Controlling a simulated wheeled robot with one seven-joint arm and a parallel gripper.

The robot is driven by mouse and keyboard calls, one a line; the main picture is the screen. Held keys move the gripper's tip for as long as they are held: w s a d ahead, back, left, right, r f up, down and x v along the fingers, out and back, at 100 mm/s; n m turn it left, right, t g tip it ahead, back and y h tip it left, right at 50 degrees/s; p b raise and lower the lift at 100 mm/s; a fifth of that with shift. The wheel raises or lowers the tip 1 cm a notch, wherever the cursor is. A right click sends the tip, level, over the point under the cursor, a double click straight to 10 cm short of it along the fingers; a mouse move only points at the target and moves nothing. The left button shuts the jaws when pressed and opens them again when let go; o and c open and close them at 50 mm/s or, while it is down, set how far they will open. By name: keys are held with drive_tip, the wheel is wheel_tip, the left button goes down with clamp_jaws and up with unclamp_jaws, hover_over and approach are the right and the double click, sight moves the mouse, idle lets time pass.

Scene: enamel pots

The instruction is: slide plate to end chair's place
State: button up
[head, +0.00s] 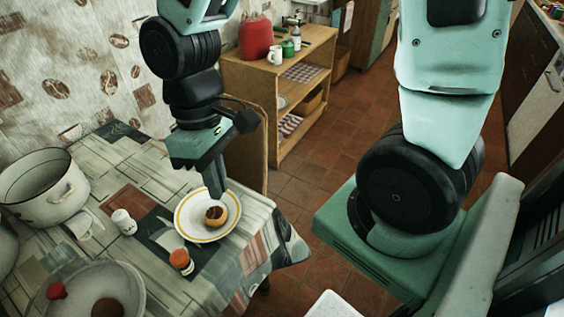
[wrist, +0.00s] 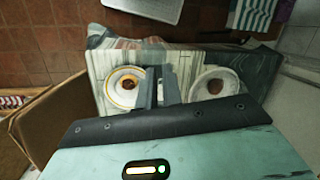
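A white plate with a yellow rim (head: 183,228) lies on the cloth-covered table, near its right edge in the head view, with a round brown-topped bun (head: 215,216) on it. My gripper (head: 222,192) points down with its fingertips at the plate's far side, in front of part of its rim. I cannot tell whether they touch it. In the wrist view the yellow-rimmed plate (wrist: 111,97) is just left of the fingers, which look close together; the gap between them is unclear. A wooden chair back (head: 256,122) stands behind the table's far end.
A second pale plate (head: 66,284) with a dark item lies nearer. A white shaker (head: 124,222) and an orange-capped jar (head: 181,262) stand beside the yellow-rimmed plate. A large enamel pot (head: 45,207) is at the left. A white seat (head: 333,306) shows at the bottom.

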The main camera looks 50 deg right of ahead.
sight(241, 202)
drive_tip(key=w+d+f+m+g+y+b, duration=0.1)
drive_tip(key=w+d+f+m+y+b, duration=0.4)
drive_tip(key=w+d+f, duration=0.6)
drive_tip(key=d+f+m+t+y+b, duration=0.1)
drive_tip(key=d+f+t+y+b, duration=0.1)
drive_tip(key=d+f, duration=0.3)
drive_tip(key=d+f+m+t+y+b, duration=0.1)
drive_tip(key=d+f+t+y+b, duration=0.2)
drive_tip(key=d, duration=0.9)
wheel_tip(241, 202, down, 3)
drive_tip(key=shift+w+r+m+t+y+b, duration=0.15)
drive_tip(key=shift+m+t+y+b, duration=0.2)
drive_tip(key=shift+y+b, duration=0.5)
drive_tip(key=x, duration=1.7)
drive_tip(key=shift+a+f+p, duration=0.2)
drive_tip(key=shift+f+p, duration=0.05)
drive_tip(key=shift+p, duration=0.1)
clamp_jaws()
